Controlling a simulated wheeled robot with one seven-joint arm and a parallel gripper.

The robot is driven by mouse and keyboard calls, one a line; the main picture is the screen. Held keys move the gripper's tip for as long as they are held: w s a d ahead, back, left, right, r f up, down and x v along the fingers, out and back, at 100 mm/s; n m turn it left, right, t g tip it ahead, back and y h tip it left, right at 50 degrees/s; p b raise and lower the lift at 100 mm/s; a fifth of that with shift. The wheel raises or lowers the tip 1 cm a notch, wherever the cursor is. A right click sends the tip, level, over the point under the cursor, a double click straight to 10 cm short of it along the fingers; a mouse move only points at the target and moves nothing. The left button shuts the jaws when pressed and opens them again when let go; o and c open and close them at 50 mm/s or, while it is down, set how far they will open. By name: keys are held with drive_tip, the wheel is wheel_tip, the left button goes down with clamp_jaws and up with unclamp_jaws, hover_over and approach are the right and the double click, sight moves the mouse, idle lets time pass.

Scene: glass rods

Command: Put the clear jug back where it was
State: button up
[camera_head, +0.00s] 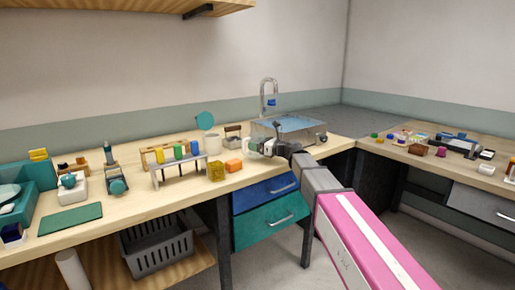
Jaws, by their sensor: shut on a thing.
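My gripper (263,148) is at the end of my pink and grey arm, over the front edge of the wooden counter, just left of the sink. It is shut on a small pale thing at its tip, which looks like the clear jug (251,146). The jug's outline is faint and partly hidden by my gripper. I cannot tell whether it touches the counter.
A rack (180,168) with coloured tubes stands further left. The sink (290,126) with its tap (268,92) is behind my gripper. A green mat (71,219) lies at the left.

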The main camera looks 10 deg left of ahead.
drive_tip(key=shift+f, duration=0.7)
drive_tip(key=o, duration=1.1)
drive_tip(key=shift+f, duration=0.15)
drive_tip(key=shift+s+d, duration=0.1)
drive_tip(key=shift+d, duration=0.1)
drive_tip(key=v, duration=1.1)
drive_tip(key=shift+d, duration=0.25)
